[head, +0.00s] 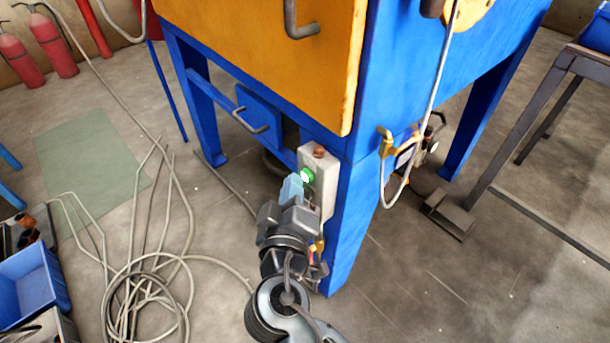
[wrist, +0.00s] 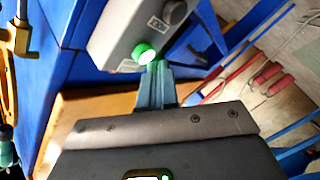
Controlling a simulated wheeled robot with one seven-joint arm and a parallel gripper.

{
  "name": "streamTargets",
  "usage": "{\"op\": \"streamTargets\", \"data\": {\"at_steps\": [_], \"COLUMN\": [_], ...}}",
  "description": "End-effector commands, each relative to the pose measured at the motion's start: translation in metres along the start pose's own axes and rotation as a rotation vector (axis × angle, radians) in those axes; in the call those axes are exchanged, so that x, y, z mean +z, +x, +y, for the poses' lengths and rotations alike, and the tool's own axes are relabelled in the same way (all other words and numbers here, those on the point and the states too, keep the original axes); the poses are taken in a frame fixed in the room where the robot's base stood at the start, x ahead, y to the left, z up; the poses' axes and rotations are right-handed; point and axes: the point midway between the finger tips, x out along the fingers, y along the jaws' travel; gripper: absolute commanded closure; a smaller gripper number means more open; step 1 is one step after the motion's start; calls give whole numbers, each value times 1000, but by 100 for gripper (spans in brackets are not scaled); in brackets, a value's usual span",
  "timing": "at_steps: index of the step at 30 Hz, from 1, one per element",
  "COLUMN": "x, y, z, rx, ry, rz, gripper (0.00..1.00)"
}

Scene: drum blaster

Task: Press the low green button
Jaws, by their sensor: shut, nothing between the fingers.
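The green button (head: 306,175) is lit and sits on a grey control box (head: 325,193) on the front leg of the blue and orange machine. It also shows in the wrist view (wrist: 146,53), low on the box. My gripper (head: 294,185) is shut and empty, with its light blue fingers just in front of the button. In the wrist view the fingertips (wrist: 159,68) are right beside the button's edge. I cannot tell whether they touch it. A dark knob or button (wrist: 174,12) sits farther along the same box, and a reddish-brown one (head: 319,152) tops it in the head view.
The blue machine leg (head: 347,235) stands right beside my gripper. Coiled hoses (head: 150,290) lie on the floor to the left. A blue bin (head: 35,283) is at the lower left. Red extinguishers (head: 52,45) stand at the far left. A yellow fitting (head: 386,143) hangs right of the leg.

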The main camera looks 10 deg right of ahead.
Motion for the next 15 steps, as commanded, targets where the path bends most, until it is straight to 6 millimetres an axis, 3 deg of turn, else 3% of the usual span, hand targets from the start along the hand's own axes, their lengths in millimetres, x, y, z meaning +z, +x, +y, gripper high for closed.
{"op": "streamTargets", "data": {"at_steps": [15], "x": [-5], "y": [-7], "z": [-6], "rx": [-1], "ry": [0], "rz": [2], "gripper": [100]}}
